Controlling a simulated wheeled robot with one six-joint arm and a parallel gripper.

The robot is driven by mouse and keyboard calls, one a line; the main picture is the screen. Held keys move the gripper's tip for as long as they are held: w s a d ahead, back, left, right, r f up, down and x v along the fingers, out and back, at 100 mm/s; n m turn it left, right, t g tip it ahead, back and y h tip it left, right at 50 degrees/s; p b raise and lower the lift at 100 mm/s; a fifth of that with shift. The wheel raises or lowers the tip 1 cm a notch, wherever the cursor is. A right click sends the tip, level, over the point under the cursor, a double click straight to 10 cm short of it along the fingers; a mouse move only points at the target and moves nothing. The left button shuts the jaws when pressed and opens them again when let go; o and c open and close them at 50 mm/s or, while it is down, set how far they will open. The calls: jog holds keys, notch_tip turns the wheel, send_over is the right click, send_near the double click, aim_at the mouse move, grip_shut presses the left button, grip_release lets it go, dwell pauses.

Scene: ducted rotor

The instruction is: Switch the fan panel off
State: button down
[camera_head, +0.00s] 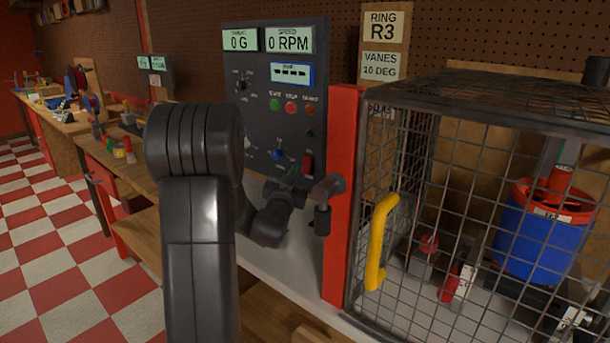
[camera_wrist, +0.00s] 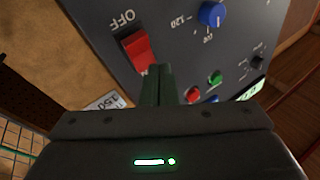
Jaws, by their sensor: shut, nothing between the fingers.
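The fan panel (camera_head: 262,75) is a dark grey upright box in the head view, with displays reading 0 G and 0 RPM. Its red rocker switch (camera_head: 307,164) is low on the right side. In the wrist view the red switch (camera_wrist: 138,51) sits in a dark frame, with OFF printed beside one end. My gripper (camera_wrist: 159,68) is shut and empty, its fingertips close beside the switch's lower right corner in that view. I cannot tell whether they touch it. In the head view my arm hides the lower left of the panel.
A blue knob (camera_wrist: 211,14) and green and red buttons (camera_wrist: 193,96) are near the fingers on the panel. A red post (camera_head: 343,200) and a wire cage with a yellow handle (camera_head: 378,240) stand right of the panel. A wooden bench (camera_head: 130,170) runs left.

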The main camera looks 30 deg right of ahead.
aim_at(303, 168)
jog(key=shift+w+d+f, duration=0.25)
jog(key=shift+d+f, duration=0.1)
jog(key=shift+d, duration=0.3)
jog(key=shift+b, duration=0.45)
dwell(1.2)
jog(key=shift+w+d+f+b, duration=0.15)
jog(key=shift+d+b, duration=0.2)
jog(key=shift+b, duration=0.05)
jog(key=shift+w+d+f+b, duration=0.1)
jog(key=shift+d+f+b, duration=0.15)
jog(key=shift+d+b, duration=0.2)
dwell(0.9)
jog(key=shift+a, duration=0.25)
jog(key=shift+s+a+r, duration=0.25)
jog(key=shift+a, duration=0.3)
jog(key=shift+r, duration=0.1)
